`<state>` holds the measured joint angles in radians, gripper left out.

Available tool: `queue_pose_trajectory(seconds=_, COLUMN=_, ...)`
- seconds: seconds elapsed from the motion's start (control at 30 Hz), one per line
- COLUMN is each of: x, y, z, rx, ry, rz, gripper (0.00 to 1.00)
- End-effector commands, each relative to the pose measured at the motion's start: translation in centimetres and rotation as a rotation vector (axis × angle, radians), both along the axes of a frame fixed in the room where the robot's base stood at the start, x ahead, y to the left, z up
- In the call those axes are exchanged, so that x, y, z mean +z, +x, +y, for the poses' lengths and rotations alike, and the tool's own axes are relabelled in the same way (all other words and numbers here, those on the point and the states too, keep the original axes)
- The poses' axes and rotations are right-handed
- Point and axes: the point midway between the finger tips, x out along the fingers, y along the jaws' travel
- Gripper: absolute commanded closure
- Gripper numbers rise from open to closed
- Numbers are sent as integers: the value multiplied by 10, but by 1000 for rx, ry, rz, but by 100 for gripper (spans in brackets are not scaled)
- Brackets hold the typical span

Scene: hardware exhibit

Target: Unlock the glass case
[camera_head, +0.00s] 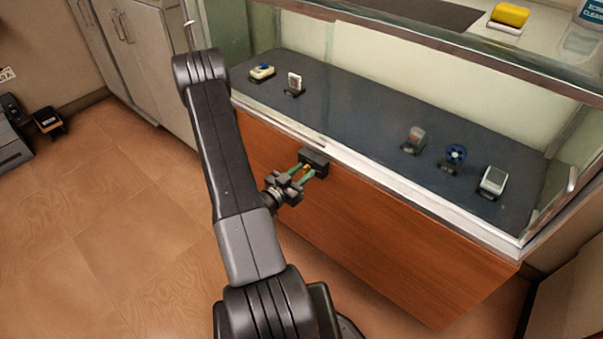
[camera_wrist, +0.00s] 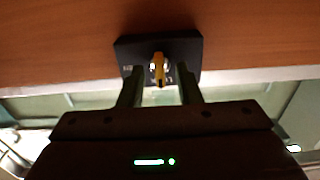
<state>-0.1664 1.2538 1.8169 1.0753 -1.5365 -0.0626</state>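The glass case (camera_head: 420,105) stands in front of me on a wooden base (camera_head: 370,215). A black lock box (camera_head: 315,157) is fixed at the top of the wooden front, just under the metal edge. In the wrist view the lock box (camera_wrist: 186,49) carries a small yellow knob or key (camera_wrist: 159,71) with marks on both sides. My gripper (camera_head: 306,172) is at the lock. It also shows in the wrist view (camera_wrist: 158,75), with its fingers apart, one on each side of the yellow part. Gaps show between the fingers and the yellow part.
Several small exhibits stand inside the case, among them a blue fan-like one (camera_head: 455,154). A yellow sponge-like item (camera_head: 510,14) lies on the case top at the back right. Grey cabinets (camera_head: 140,50) stand at the left. The tiled floor (camera_head: 120,210) there is mostly clear.

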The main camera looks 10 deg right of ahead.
Motion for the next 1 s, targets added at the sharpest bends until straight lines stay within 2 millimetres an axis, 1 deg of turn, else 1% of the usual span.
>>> queue_pose_trajectory(seconds=0.07, x=0, y=0, z=0, rx=0, ry=0, rz=0, gripper=71)
queue_pose_trajectory(seconds=0.2, x=0, y=0, z=0, rx=0, ry=0, rz=0, gripper=99)
queue_pose_trajectory(seconds=0.23, x=0, y=0, z=0, rx=0, ry=0, rz=0, gripper=100)
queue_pose_trajectory(seconds=0.47, x=0, y=0, z=0, rx=0, ry=4, rz=-6, gripper=100)
queue_pose_trajectory(seconds=0.67, x=-3, y=0, z=0, rx=0, ry=37, rz=-49, gripper=100)
queue_pose_trajectory(seconds=0.87, x=-6, y=0, z=0, rx=0, ry=113, rz=-150, gripper=100)
queue_pose_trajectory(seconds=1.0, x=-7, y=-1, z=-1, rx=0, ry=190, rz=-249, gripper=100)
